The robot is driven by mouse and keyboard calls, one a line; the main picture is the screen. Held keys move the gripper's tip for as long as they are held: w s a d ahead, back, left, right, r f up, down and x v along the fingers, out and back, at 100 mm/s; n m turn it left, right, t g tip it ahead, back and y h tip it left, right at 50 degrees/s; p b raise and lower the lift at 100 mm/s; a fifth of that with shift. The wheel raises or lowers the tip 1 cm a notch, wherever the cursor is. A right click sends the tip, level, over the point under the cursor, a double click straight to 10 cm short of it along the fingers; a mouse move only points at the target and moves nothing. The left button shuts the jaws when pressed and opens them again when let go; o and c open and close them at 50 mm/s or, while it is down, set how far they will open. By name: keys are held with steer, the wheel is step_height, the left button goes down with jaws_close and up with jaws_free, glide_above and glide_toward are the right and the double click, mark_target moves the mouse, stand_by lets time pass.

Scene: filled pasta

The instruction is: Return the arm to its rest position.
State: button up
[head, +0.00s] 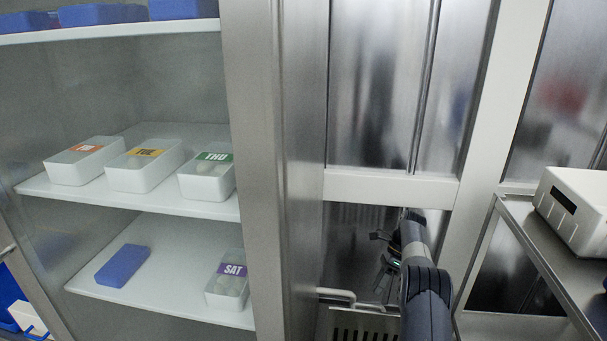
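My arm (425,290) rises from the bottom of the head view, right of centre. My gripper (378,258) points left, in front of the metal panel and right of the open cabinet. Its fingers look apart, with nothing seen between them. It is small and dark here, and part of it is hidden behind my wrist.
The open cabinet's middle shelf (130,197) holds white boxes with orange, yellow and green (207,182) labels. The lower shelf (165,290) holds a blue block (123,265) and a SAT box (227,291). A metal cart (525,222) with a white container (580,218) stands right. A slotted metal piece (355,325) is near my arm.

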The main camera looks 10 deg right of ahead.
mark_target(368, 307)
steer(key=shift+b+x, duration=0.9)
steer(key=shift+x, duration=2.6)
steer(key=shift+a, duration=0.1)
steer(key=shift+w+r, duration=0.1)
steer(key=shift+w, duration=0.05)
steer(key=p+v, duration=0.2)
steer(key=v, duration=0.5)
steer(key=b+x, duration=0.2)
steer(key=x, duration=0.5)
steer(key=shift+f, duration=0.25)
steer(key=shift+s+r, duration=0.25)
steer(key=shift+s, duration=0.05)
steer(key=shift+s+a+p, duration=0.1)
steer(key=shift+s+p, duration=0.2)
steer(key=shift+p, duration=0.1)
